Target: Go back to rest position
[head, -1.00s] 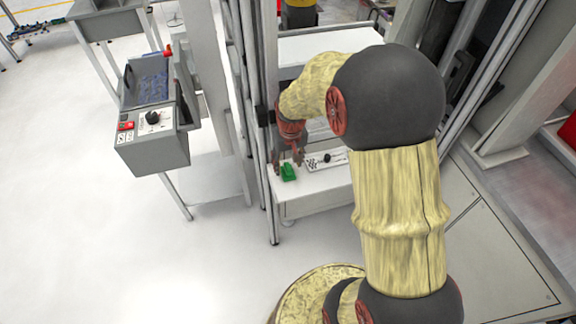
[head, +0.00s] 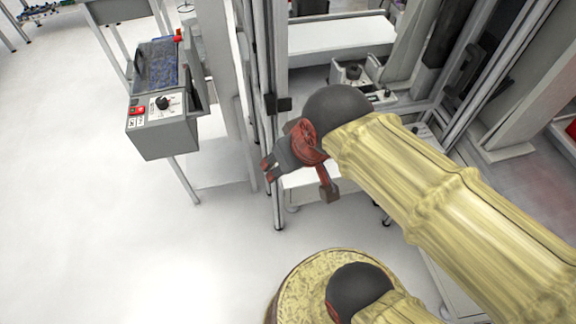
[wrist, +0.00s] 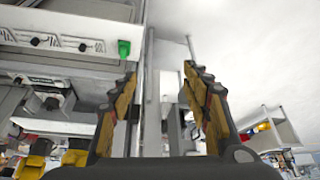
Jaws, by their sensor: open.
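My gripper (head: 298,182) is in the middle of the head view, in front of the white table (head: 340,184) inside the machine frame. Its fingers are spread apart and nothing is between them. In the wrist view my gripper (wrist: 160,88) also shows open and empty, with a finger on each side. A small green block (wrist: 124,48) shows in the wrist view at the edge of a white surface, left of the gap between the fingers and apart from them. The block is hidden in the head view.
A grey control box (head: 162,122) with a knob stands on a leg to the left. Upright metal posts (head: 268,110) of the frame are close beside my gripper. A white bench (head: 340,38) is behind. The floor (head: 90,230) at left is clear.

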